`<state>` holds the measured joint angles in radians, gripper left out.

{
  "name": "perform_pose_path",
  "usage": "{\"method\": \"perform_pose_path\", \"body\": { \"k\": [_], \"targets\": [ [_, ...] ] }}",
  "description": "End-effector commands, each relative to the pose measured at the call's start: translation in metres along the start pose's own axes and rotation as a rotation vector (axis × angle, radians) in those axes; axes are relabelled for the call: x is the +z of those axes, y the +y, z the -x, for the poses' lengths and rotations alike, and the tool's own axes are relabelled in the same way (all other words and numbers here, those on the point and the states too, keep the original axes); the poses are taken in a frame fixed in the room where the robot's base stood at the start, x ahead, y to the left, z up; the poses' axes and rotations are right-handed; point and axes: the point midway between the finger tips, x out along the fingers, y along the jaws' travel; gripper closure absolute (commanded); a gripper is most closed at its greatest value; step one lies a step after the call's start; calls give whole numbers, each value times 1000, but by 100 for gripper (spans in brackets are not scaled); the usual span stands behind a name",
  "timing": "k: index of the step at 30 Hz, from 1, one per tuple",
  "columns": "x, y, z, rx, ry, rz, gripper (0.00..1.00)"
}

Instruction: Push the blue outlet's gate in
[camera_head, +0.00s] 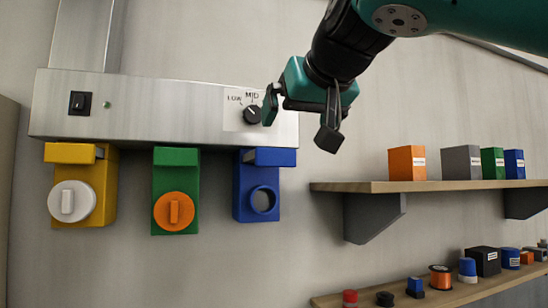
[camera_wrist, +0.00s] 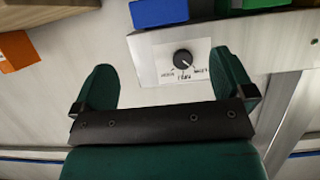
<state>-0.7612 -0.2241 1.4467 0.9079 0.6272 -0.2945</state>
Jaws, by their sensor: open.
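The blue outlet (camera_head: 243,205) hangs below the right part of the metal hood in the head view, with a dark round opening in its front. Its blue gate (camera_head: 272,157) is a bar across the top, jutting past the body toward the right. In the wrist view the blue gate (camera_wrist: 160,12) shows at the top edge, cut off. My gripper (camera_head: 299,121) is open and empty, above and right of the blue outlet, in front of the hood's right end. Both fingers of my gripper (camera_wrist: 165,85) show in the wrist view, apart from the gate.
A dial (camera_head: 252,114) and a switch (camera_head: 80,103) are on the hood (camera_head: 170,110). A green outlet (camera_head: 161,188) and a yellow outlet (camera_head: 101,185) hang to the left. An upper shelf (camera_head: 360,187) with boxes and a lower shelf stand right. Wall space below the blue outlet is clear.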

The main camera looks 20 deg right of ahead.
Motion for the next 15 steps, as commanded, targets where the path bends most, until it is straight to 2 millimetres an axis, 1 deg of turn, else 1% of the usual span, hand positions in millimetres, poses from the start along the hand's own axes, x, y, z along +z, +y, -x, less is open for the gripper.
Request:
{"method": "perform_pose_path", "body": {
  "k": [1, 9, 15],
  "targets": [
    [0, 2, -12, 10, -2, 2, 0],
    [-2, 2, -72, 7, -5, 2, 0],
    [-2, 1, -112, 3, -5, 2, 0]
  ]
}}
